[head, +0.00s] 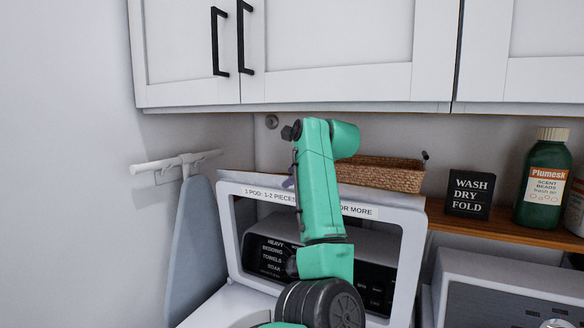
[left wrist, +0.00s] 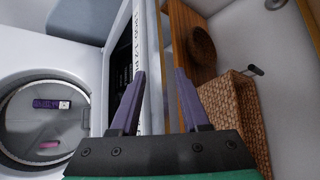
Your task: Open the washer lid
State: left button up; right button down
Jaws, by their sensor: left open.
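The washer lid (head: 407,262), a white frame with a window and a printed label strip, stands raised at the back of the washer (head: 222,308). The washer's dark control panel shows through the window. In the left wrist view the lid (left wrist: 122,62) is seen nearly edge-on, beside the washer's round opening (left wrist: 40,115). My left gripper (left wrist: 160,74) is open, its purple fingers spread near the lid's edge; I cannot tell whether they touch it. In the head view my left arm covers the lid's middle and mostly hides the gripper. My right gripper is not in view.
A wicker basket (head: 385,173) sits behind the lid, also close to the fingers in the left wrist view (left wrist: 236,115). A wooden shelf (head: 510,233) holds a sign (head: 468,194) and a green bottle (head: 543,180). White cabinets (head: 330,50) hang above. An ironing board (head: 196,245) hangs left.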

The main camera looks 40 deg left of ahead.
pick_arm(q)
jog(key=shift+w+d, duration=0.1)
jog(key=shift+d, duration=0.05)
grip_shut()
dwell(1.3)
